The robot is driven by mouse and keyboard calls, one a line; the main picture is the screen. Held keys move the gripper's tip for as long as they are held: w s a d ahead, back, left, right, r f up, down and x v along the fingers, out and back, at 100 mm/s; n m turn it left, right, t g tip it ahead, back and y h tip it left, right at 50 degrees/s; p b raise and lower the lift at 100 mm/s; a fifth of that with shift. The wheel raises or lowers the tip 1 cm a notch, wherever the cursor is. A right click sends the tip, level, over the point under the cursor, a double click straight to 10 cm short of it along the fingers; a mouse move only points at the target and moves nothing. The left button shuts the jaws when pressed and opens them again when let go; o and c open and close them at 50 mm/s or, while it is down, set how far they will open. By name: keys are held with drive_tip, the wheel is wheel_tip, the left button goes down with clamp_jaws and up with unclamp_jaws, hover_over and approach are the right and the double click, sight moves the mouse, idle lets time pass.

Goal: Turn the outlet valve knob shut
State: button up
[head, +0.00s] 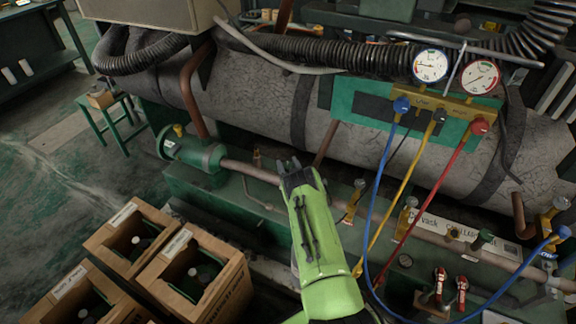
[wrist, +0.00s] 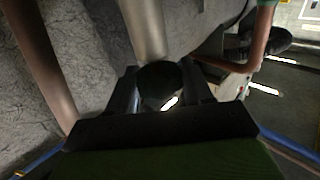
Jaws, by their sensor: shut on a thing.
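My gripper (head: 289,167) reaches over the pipe along the front of the large grey tank in the head view. In the wrist view its two dark fingers (wrist: 163,92) are closed around the sides of a dark rounded knob (wrist: 160,78). A pale metal pipe lies just beyond the knob. I take this knob to be the outlet valve knob; no label on it is readable. In the head view my gripper hides the knob, so its turn position cannot be told.
A gauge manifold (head: 445,104) with blue, yellow and red hoses hangs right of my arm. Brass valves (head: 406,214) and red-handled valves (head: 440,280) stand along the right side. Wooden crates (head: 196,275) holding bottles stand at lower left. Open floor (head: 90,170) lies left.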

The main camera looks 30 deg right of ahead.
drive_tip(key=shift+h, duration=0.3)
drive_tip(key=m+g+h, duration=0.2)
drive_tip(key=m+h, duration=0.1)
drive_tip(key=h, duration=0.1)
drive_tip(key=shift+s+d+f+m, duration=0.1)
drive_tip(key=shift+m, duration=0.3)
drive_tip(key=m+g+h+p, duration=0.1)
drive_tip(key=m+g+h, duration=0.2)
drive_tip(key=g+h, duration=0.1)
drive_tip(key=shift+h+p, duration=0.3)
drive_tip(key=shift+p, duration=0.05)
drive_tip(key=m+g+h, duration=0.1)
drive_tip(key=m+g, duration=0.1)
drive_tip(key=shift+f+g+h, duration=0.1)
drive_tip(key=shift+g+h, duration=0.2)
drive_tip(key=shift+m+g+h+b, duration=0.6)
drive_tip(key=shift+m+g, duration=0.4)
drive_tip(key=shift+g, duration=0.5)
drive_tip(key=shift+m+g+h, duration=0.3)
drive_tip(key=shift+m+g, duration=0.4)
drive_tip(key=shift+g, duration=0.2)
drive_tip(key=o, duration=1)
drive_tip(key=shift+c, duration=0.2)
